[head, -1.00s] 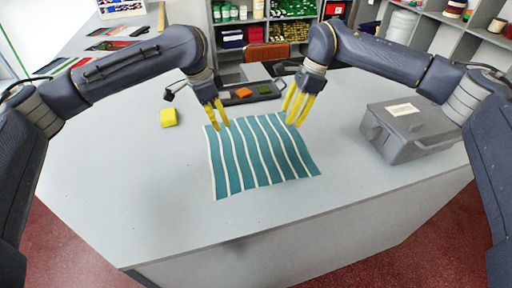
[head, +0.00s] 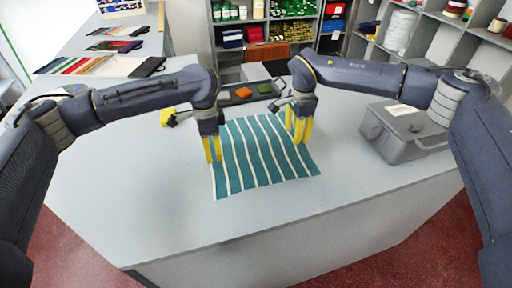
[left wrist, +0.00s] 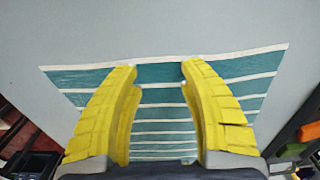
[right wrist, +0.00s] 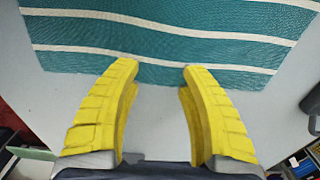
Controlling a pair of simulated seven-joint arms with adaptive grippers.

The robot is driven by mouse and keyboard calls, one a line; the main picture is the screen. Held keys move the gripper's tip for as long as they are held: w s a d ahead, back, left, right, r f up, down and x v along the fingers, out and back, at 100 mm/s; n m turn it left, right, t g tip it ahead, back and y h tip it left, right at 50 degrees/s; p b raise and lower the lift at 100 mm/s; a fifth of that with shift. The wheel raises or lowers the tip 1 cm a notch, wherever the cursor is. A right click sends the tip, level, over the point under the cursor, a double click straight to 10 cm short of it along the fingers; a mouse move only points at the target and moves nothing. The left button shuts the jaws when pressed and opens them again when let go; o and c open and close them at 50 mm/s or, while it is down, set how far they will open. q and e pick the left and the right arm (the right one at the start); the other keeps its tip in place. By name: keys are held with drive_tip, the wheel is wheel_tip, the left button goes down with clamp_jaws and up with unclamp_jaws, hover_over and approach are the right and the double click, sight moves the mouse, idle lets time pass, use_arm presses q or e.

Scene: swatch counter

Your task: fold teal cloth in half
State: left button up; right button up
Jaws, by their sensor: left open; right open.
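The teal cloth (head: 262,160) with white stripes lies flat and spread out on the counter. My left gripper (head: 213,158) is open above the cloth's left edge; in the left wrist view its yellow fingers (left wrist: 158,68) are apart over the cloth (left wrist: 160,110), with nothing between them but cloth below. My right gripper (head: 300,138) is open by the cloth's far right part. In the right wrist view its fingertips (right wrist: 155,66) are apart at the edge of the cloth (right wrist: 160,42). Whether the fingertips touch the cloth cannot be told.
A grey lidded box (head: 408,132) stands on the right of the counter (head: 150,200). A dark tray (head: 250,92) with orange and green blocks lies behind the cloth. A yellow block (head: 167,117) sits at the left behind my left arm. The counter front is clear.

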use_arm(q)
drive_tip(key=shift+f, duration=0.65)
use_arm(e)
drive_tip(key=shift+f, duration=0.65)
use_arm(q)
drive_tip(key=shift+f, duration=0.15)
drive_tip(key=shift+o, duration=0.2)
use_arm(e)
drive_tip(key=shift+o, duration=0.2)
drive_tip(key=shift+f, duration=0.15)
use_arm(q)
drive_tip(key=shift+f, duration=0.2)
drive_tip(key=c, duration=0.8)
use_arm(e)
drive_tip(key=shift+f, duration=0.2)
drive_tip(key=c, duration=0.8)
use_arm(q)
clamp_jaws()
use_arm(e)
clamp_jaws()
use_arm(q)
drive_tip(key=shift+f, duration=0.15)
use_arm(e)
drive_tip(key=shift+s+f, duration=0.1)
drive_tip(key=shift+f, duration=0.1)
use_arm(q)
drive_tip(key=shift+p, duration=2.55)
